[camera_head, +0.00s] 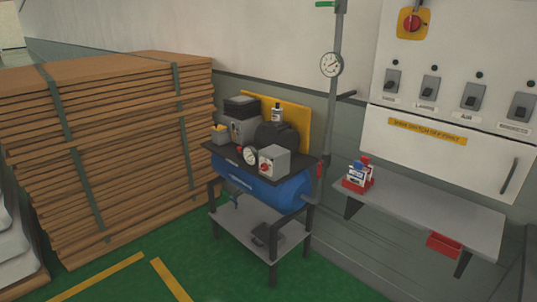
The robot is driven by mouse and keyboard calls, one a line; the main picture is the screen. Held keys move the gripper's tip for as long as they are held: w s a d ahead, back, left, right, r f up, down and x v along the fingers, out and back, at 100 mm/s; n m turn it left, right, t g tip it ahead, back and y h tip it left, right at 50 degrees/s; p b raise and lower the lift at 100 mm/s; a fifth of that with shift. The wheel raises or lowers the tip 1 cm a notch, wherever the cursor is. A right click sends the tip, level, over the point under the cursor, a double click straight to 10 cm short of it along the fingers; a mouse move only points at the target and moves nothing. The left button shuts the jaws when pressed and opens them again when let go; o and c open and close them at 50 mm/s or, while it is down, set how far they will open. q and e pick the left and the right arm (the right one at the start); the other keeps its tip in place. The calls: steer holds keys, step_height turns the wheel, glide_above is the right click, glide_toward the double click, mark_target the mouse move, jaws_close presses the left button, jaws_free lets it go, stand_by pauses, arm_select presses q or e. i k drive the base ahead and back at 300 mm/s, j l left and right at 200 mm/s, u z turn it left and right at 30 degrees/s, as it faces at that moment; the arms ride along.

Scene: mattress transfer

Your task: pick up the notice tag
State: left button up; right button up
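A red holder (351,188) stands on the left part of a grey wall shelf. In it are small white, blue and red pieces (358,176) that look like tags. They are too small to read, so I cannot tell for certain which one is the notice tag. Neither of my grippers is in view.
A control cabinet (430,140) hangs above. A blue-tank compressor stand (262,184) is left of the shelf, then stacked brown boards (120,150). Green floor (215,275) is open in front.

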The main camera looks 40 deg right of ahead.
mark_target(356, 175)
steer(key=i+l+z, duration=0.15)
steer(key=i+z, duration=0.6)
steer(key=i, duration=0.25)
steer(key=i+j+z, duration=0.2)
steer(key=i+z, duration=0.2)
steer(key=i+j+z, duration=0.35)
steer(key=i, duration=0.2)
